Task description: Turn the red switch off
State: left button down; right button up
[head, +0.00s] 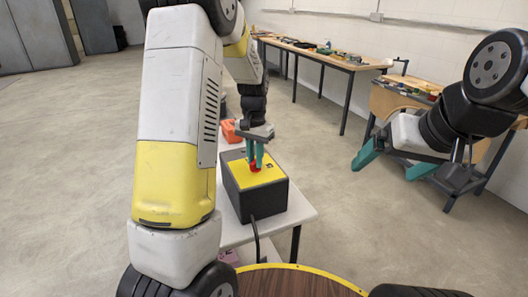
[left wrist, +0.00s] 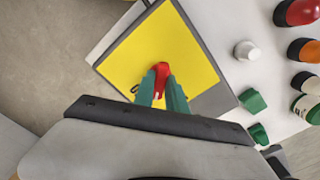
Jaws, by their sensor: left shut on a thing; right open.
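A dark grey box (head: 260,203) with a yellow top plate (head: 262,176) stands on a small white table. The red switch (head: 255,166) sits on the yellow plate; in the left wrist view the red switch (left wrist: 161,68) shows between the fingertips. My left gripper (head: 256,160) comes down from above with its green fingers shut on the red switch. The lower part of the switch is partly hidden by the fingers. My right gripper (head: 394,164) is open and empty, out to the right over the floor, well away from the box.
The white table (head: 300,212) also carries an orange item (head: 230,131) behind the box. In the left wrist view, several bottles, a white cap (left wrist: 247,51) and green blocks (left wrist: 252,101) lie beside the box. A black cable (head: 256,243) hangs in front. Workbenches stand behind.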

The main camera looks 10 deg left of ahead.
pick_arm(q)
jog(key=n, duration=0.5)
jog(key=shift+n, duration=0.3)
jog(key=n, duration=0.5)
jog(key=shift+n, duration=0.3)
jog(key=c, duration=1.4)
grip_release()
jog(key=shift+o, duration=0.2)
jog(key=shift+r, duration=0.1)
notch_tip(320, 180, up, 8)
jog(key=shift+f, duration=0.15)
